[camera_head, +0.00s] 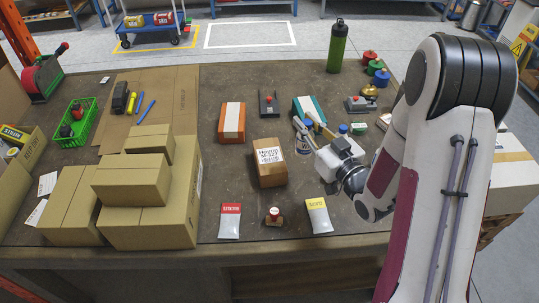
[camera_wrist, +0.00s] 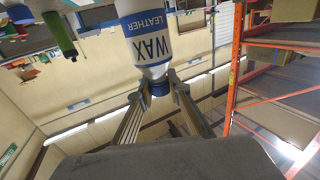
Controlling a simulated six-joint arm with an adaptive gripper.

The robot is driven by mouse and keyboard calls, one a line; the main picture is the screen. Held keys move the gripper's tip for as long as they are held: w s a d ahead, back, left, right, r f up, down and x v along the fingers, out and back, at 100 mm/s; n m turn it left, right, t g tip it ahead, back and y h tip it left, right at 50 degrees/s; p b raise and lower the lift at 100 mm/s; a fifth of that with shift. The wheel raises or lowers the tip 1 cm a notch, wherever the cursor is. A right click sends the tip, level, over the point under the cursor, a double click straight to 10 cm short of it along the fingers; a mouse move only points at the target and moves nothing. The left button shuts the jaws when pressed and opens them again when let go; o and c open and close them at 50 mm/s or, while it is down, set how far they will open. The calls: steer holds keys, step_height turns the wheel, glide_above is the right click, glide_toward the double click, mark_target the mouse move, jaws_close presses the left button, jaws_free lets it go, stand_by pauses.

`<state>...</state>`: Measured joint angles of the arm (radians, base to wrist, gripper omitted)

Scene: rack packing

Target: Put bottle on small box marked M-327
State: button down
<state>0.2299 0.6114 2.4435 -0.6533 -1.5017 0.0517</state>
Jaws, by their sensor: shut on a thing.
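My gripper (camera_head: 308,124) is shut on the blue cap of a white bottle (camera_head: 303,146). The small brown box with the white label reading M-327 (camera_head: 270,172) stands on the table, left of and nearer than the bottle in the head view. Its top looks bare. I cannot tell the bottle's exact height above the table.
Large brown boxes (camera_head: 146,190) are stacked at the left. An orange box (camera_head: 231,123) and a teal box (camera_head: 309,108) stand behind. A green bottle (camera_head: 337,47) stands at the back right. Two pouches and a stamp lie in front of the labelled box. Bare table lies left of it.

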steer(key=w+a+r, duration=0.2)
steer(key=a, duration=0.5)
steer(key=w+a+r, duration=0.2)
steer(key=a, duration=0.4)
steer(key=d+m+h, duration=0.1)
steer(key=w+d+m+t+h, duration=0.1)
steer(key=h, duration=0.1)
steer(key=w+d+f+m+h, duration=0.1)
steer(key=d, duration=0.1)
steer(key=shift+w+h, duration=0.15)
steer(key=shift+h, duration=0.15)
steer(key=shift+f, duration=2.85)
steer(key=shift+f, duration=2.1)
steer(key=shift+f, duration=0.1)
steer(key=c, duration=1.9)
jaws_free()
